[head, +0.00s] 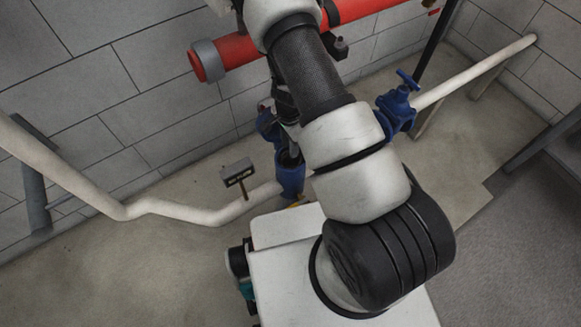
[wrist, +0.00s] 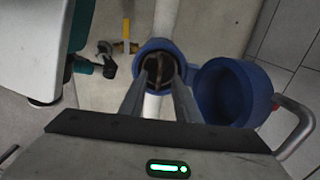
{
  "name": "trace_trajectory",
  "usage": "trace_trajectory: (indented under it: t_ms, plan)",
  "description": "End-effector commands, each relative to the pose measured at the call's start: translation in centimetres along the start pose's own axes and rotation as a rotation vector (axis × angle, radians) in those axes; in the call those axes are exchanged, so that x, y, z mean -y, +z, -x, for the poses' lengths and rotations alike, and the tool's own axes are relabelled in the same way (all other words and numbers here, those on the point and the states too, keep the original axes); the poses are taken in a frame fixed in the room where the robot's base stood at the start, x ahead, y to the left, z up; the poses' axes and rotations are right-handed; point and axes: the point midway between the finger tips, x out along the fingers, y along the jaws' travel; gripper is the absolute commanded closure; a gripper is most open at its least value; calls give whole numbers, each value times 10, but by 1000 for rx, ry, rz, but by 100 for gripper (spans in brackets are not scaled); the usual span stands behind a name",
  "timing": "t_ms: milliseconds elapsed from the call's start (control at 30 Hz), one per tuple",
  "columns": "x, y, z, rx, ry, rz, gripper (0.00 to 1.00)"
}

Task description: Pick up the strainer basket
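The strainer basket (wrist: 160,68) appears as a dark brownish round shape inside the open mouth of a blue strainer body (wrist: 142,56) in the wrist view. My gripper (wrist: 160,82) is open, its two grey fingers pointing toward that mouth with a gap between them. The basket shows between and beyond the fingertips. I cannot tell how deep the tips reach or whether they touch it. In the head view the blue body (head: 290,178) stands on the white pipe, partly hidden by my arm; the basket cannot be made out there.
A blue round cover (wrist: 232,92) with a grey bar handle (wrist: 302,128) is right of the body. A yellow lever (wrist: 126,36) lies beyond. A small sign (head: 237,173), a blue handwheel valve (head: 398,105) and a red pipe (head: 245,50) are nearby.

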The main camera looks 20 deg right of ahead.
Motion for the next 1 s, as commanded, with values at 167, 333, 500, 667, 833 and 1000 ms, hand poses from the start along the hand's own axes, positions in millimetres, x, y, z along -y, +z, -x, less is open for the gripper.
trace_trajectory:
  t_ms: [167, 333, 500, 667, 833, 1000]
  plan:
    - [-1, -1, -16, 1, 2, 1, 70]
    - [-1, -4, -43, 2, 2, 1, 70]
    - [0, -4, -54, 1, 0, 0, 70]
    - [0, -4, -54, 1, -1, 1, 70]
    - [0, -4, -54, 1, 0, 1, 89]
    - [0, -4, -54, 1, 0, 1, 100]
